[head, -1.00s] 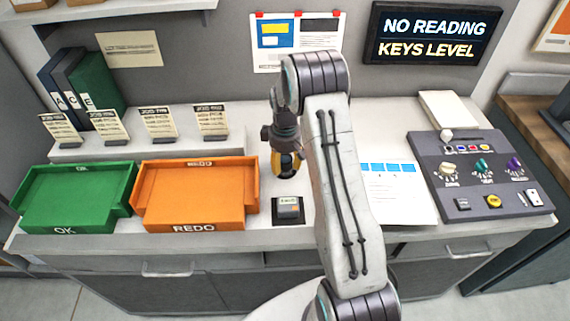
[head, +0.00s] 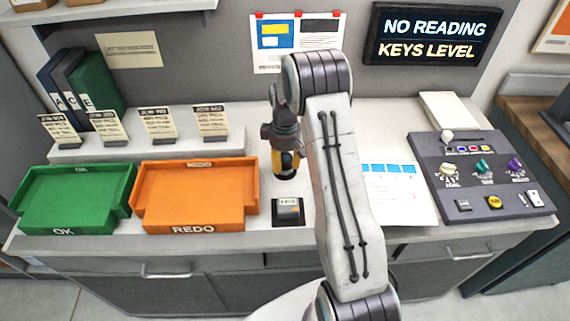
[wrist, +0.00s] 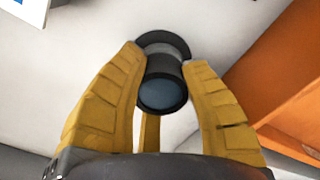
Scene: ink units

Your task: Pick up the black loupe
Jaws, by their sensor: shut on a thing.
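The black loupe (wrist: 163,92) shows in the wrist view as a short dark cylinder with a lens facing the camera and a wider dark rim at its far end. My gripper (wrist: 165,72) has its two yellow fingers on either side of the loupe, shut on it. In the head view my gripper (head: 286,172) points down over the counter, between the orange tray and the printed sheet. There the loupe is mostly hidden by the fingers. I cannot tell whether it touches the counter.
An orange REDO tray (head: 194,229) stands close left of my gripper, with a green OK tray (head: 66,230) beyond it. A small dark device (head: 288,222) sits in front. A printed sheet (head: 405,205) and a control panel (head: 480,180) lie to the right.

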